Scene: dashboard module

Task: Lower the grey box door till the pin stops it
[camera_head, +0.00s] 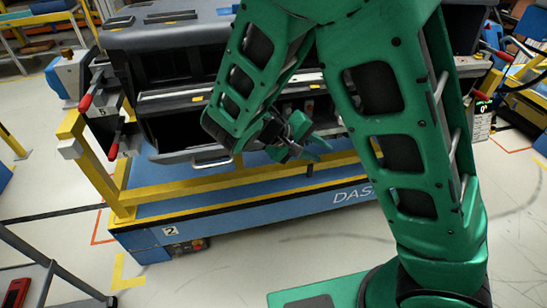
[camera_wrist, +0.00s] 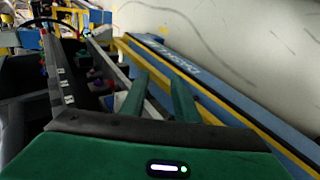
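The grey box door (camera_head: 185,154) is on the lower front of the dark dashboard module (camera_head: 165,38). It hangs tilted outward below a dark opening, with a silver handle (camera_head: 212,162) on its front edge. My gripper (camera_head: 318,150) is to the right of the handle, in front of the module, and looks apart from the handle. In the wrist view, my gripper's two green fingers (camera_wrist: 163,78) stand apart with nothing clear between them. My green arm hides the right part of the module and maybe part of the door. I cannot make out the pin.
The module stands on a blue and yellow trolley (camera_head: 245,205), whose yellow rail (camera_head: 180,192) runs below the door. Red-handled levers (camera_head: 85,103) stick out at the left. A dark cart (camera_head: 45,270) is at the lower left. Light floor is open in front.

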